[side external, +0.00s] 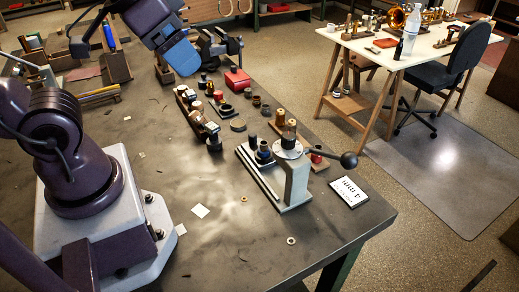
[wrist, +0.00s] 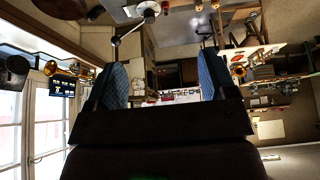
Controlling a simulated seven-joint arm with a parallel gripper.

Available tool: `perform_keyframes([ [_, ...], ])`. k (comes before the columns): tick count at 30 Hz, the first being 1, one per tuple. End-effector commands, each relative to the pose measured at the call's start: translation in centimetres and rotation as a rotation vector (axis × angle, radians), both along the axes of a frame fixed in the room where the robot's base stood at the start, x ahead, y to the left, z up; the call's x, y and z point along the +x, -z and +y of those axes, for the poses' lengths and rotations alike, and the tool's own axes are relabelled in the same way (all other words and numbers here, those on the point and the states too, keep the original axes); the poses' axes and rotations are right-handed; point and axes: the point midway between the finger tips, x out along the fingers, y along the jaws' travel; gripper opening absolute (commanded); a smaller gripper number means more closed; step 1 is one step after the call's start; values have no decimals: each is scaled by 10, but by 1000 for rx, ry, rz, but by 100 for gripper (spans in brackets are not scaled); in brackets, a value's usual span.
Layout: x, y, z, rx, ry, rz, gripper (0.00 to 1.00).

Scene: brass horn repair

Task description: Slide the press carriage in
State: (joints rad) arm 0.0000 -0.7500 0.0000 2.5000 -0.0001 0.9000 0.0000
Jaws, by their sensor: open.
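The press (side external: 294,183) is a pale grey block with a round top plate on the right of the dark bench. Its lever ends in a dark ball knob (side external: 348,160) pointing right. Pale rails (side external: 256,175) lie along its left side. A dark piece with a blue ring (side external: 263,152), perhaps the carriage, stands beside the block; its exact seat is too small to tell. My gripper (side external: 226,44) is over the back of the bench, well apart from the press. In the wrist view its blue-padded fingers (wrist: 162,84) are wide apart and empty.
A row of small parts (side external: 200,120) lies behind and left of the press, with a red box (side external: 237,79) farther back. A white "4 mm" card (side external: 348,192) lies at right. The front middle of the bench is mostly clear, with a white paper scrap (side external: 200,211).

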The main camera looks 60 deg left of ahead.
Motion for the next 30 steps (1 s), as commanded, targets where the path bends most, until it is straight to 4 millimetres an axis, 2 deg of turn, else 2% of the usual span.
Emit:
perform_keyframes([
  [10,0,0,0,0,0,0,78],
  [15,3,9,4,-1,-22,44,38],
  [16,4,13,6,-1,-29,67,33],
  [17,7,17,8,-2,-39,92,33],
  [20,21,31,16,-7,-75,187,33],
  [26,65,66,42,-28,-153,354,33],
  [30,96,99,63,-45,-199,448,33],
])
